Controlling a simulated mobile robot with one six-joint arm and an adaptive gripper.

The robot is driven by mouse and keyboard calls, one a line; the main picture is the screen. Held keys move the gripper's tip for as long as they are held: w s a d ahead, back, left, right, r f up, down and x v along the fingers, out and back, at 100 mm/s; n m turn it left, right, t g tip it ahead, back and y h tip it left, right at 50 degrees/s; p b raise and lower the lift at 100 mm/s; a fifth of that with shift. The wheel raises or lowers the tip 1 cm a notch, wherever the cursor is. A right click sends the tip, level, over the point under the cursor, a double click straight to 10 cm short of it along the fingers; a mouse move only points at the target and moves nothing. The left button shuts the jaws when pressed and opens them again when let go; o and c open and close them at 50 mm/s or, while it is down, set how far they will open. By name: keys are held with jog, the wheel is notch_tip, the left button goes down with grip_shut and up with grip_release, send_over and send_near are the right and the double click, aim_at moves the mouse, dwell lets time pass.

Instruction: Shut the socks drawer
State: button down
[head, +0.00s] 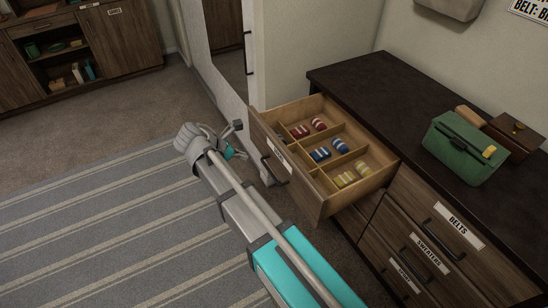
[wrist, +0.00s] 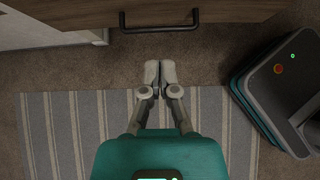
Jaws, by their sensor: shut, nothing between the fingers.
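The open drawer (head: 325,195) sticks far out of the dark-topped dresser, with rolled red, blue and yellow socks (head: 320,153) in its divided wooden compartments. Its front faces left, with a dark bar handle (head: 275,171) and a white label too oblique to read. The wrist view shows a wooden front (wrist: 230,10) and dark handle (wrist: 160,27) along the top edge. My gripper (head: 234,141) is on the outer side of the drawer front, left of the handle. In the wrist view my gripper (wrist: 159,74) is shut and empty, its tips apart from the handle.
The dresser top (head: 390,105) holds a green box (head: 463,148) and a brown box (head: 513,137). Drawers labelled belts (head: 455,225) and sweaters (head: 425,252) are closed below. A striped rug (head: 110,240) covers open floor at left.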

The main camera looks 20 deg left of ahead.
jog(key=shift+f, duration=0.1)
jog(key=b, duration=0.7)
send_near(279, 160)
jog(key=shift+x, duration=3.25)
jog(key=shift+d, duration=0.1)
